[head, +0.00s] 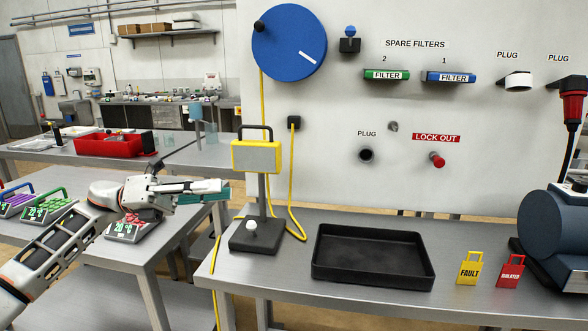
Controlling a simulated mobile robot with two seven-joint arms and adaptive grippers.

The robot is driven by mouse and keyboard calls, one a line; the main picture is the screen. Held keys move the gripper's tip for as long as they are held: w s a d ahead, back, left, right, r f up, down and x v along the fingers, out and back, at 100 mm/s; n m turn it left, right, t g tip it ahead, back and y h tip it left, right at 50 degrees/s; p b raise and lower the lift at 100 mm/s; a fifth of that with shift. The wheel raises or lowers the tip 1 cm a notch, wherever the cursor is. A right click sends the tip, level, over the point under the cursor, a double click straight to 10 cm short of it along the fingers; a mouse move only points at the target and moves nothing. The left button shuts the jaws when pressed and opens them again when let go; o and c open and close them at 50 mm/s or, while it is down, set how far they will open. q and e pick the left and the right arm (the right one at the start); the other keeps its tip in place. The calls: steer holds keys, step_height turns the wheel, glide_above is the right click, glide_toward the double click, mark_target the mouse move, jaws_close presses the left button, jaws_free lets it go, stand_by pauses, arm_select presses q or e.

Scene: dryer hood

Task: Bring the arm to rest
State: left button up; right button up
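My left arm comes in from the left, over the left-hand table. Its gripper (212,192) points right, in front of the lamp stand's left side and above the gap between the two tables. Teal surfaces show along its fingers. I cannot tell whether they are finger pads or something held, nor whether the fingers are apart. My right arm and gripper are not in view.
A yellow lamp (256,157) on a black stand, a black tray (373,258), a yellow FAULT tag (470,268), a red tag (510,271) and a dark blue motor-like unit (556,237) occupy the right bench. Digital-display racks (46,205) stand left, near my arm.

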arm_select(q)
steer(key=d+f+n+t+h, duration=0.1)
steer(key=d+f+n+t, duration=0.25)
steer(key=f+n, duration=0.3)
steer(key=d+f+n+t+h, duration=0.2)
steer(key=f+n+t, duration=0.3)
steer(key=f, duration=0.2)
steer(key=s+a+f+n+t+y, duration=0.1)
steer(key=s+f+n+t+y, duration=0.1)
steer(key=f+n+t+y, duration=0.5)
steer(key=s+a+f+n+t+y, duration=0.1)
steer(key=s+f+n+t+y, duration=0.2)
steer(key=f+n, duration=0.75)
steer(key=s+a+f+n+g+y, duration=0.1)
steer(key=s+a+f+n+y, duration=0.1)
steer(key=s+f, duration=0.5)
steer(key=s+a+f+n+g+y, duration=0.2)
steer(key=s+a+f+n+y, duration=0.1)
steer(key=s+f+n, duration=0.4)
steer(key=s+a+f+n+g+y, duration=0.2)
steer(key=s+a+f+n+y, duration=0.1)
steer(key=s+f, duration=0.6)
steer(key=shift+f+n+y, duration=0.7)
steer(key=shift+y, duration=0.3)
steer(key=shift+g, duration=0.25)
